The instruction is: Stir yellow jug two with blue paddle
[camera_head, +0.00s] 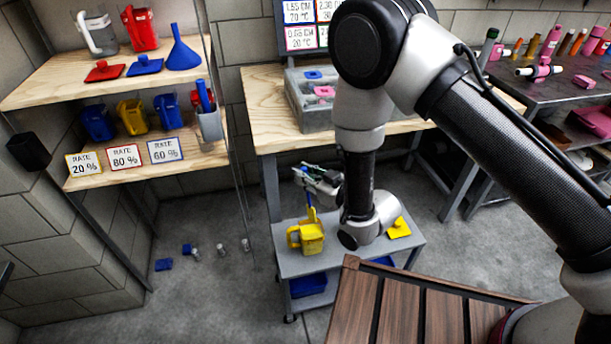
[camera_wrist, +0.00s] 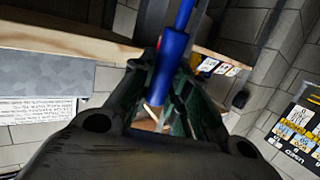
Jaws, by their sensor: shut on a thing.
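A yellow jug (camera_head: 312,241) stands upright on the small grey cart (camera_head: 278,243), its handle toward the left. My gripper (camera_head: 316,181) is above the jug, shut on the blue paddle (camera_head: 308,200). The paddle points down toward the jug's mouth; whether its lower end is inside I cannot tell. In the wrist view the paddle's blue shaft (camera_wrist: 170,65) passes between my two green-lined fingers (camera_wrist: 165,105). A second yellow jug (camera_head: 132,117) stands on the lower left shelf. Any numbers on the jugs are too small to read.
A yellow lid-like piece (camera_head: 399,228) lies on the cart's right side, beside my arm. Blue items (camera_head: 309,284) sit on its lower level. A wooden slatted surface (camera_head: 401,311) is close in front. A workbench (camera_head: 263,97) with a grey bin (camera_head: 299,101) stands behind.

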